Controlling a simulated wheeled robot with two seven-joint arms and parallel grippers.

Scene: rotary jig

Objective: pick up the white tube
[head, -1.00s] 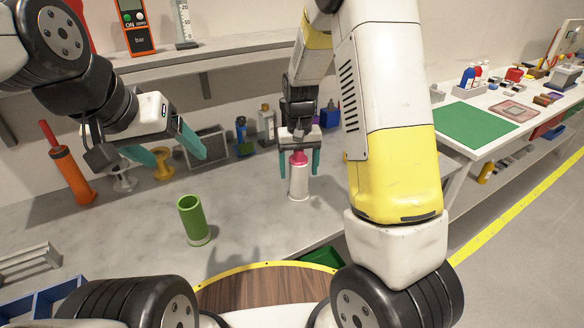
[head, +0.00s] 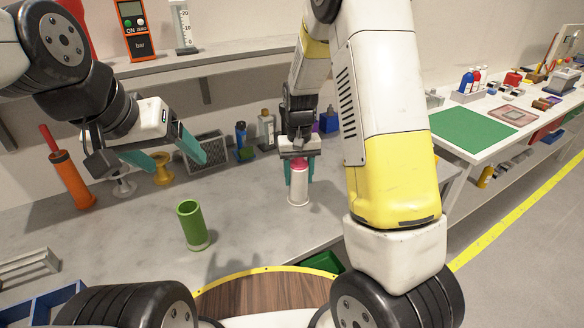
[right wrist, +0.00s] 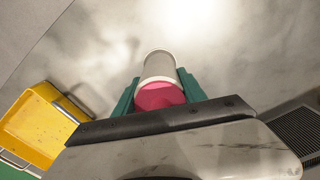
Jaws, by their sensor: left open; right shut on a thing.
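The white tube (head: 298,188) with a pink-red top stands upright on the grey bench, in the middle of the head view. My right gripper (head: 299,174) comes down from above and is shut on it, a teal finger on each side. In the right wrist view the tube (right wrist: 160,66) sits between the teal fingers of my right gripper (right wrist: 158,86), its red end towards the camera. The tube's base appears to be on the bench or very close to it. My left gripper (head: 172,154) is open and empty, above the bench at the left.
A green tube (head: 192,224) stands on the bench left of the white tube. An orange cylinder (head: 72,181), a yellow spool (head: 162,169) and bottles (head: 266,130) stand further back. A wooden round table (head: 262,293) lies in front. A yellow bin (right wrist: 35,125) shows in the right wrist view.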

